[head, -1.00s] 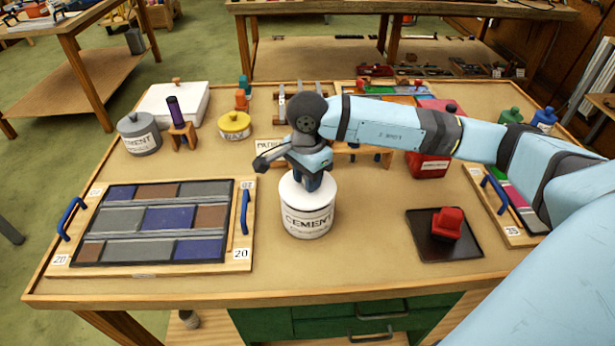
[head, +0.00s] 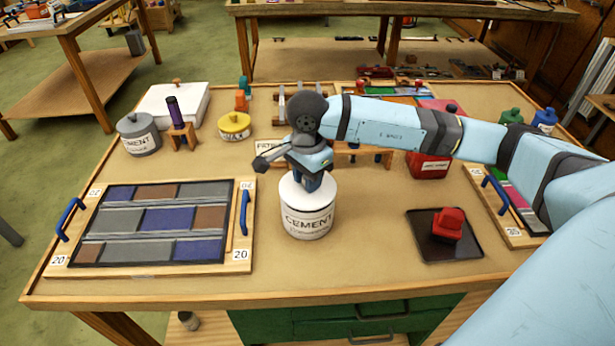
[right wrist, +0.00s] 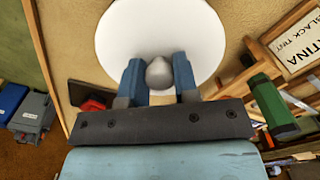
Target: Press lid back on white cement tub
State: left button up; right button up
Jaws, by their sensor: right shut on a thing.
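The white cement tub (head: 308,221) stands upright on the table, its label facing the front edge. Its white lid (head: 293,193) sits on top, and in the right wrist view the lid (right wrist: 160,40) is a broad white disc. My right gripper (head: 309,181) is directly above the tub, pointing down. In the right wrist view its two blue fingers (right wrist: 160,78) are shut on the lid's round grey-white knob (right wrist: 160,73). The gripper hides part of the lid in the head view, and I cannot tell whether the lid is fully seated. My left gripper is not in view.
A black tray (head: 468,245) with a red block (head: 447,224) lies to the right. A grey cement tub (head: 139,137) and a yellow tin (head: 234,126) stand behind. Bare table surrounds the white tub.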

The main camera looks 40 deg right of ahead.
jog(key=shift+f+b, duration=0.2)
jog(key=shift+b, duration=0.5)
dwell(0.7)
dwell(0.4)
jog(key=o, duration=1)
jog(key=shift+f+b, duration=0.55)
jog(key=shift+r, duration=0.2)
dwell(0.9)
jog(key=o, duration=0.6)
jog(key=shift+r, duration=0.1)
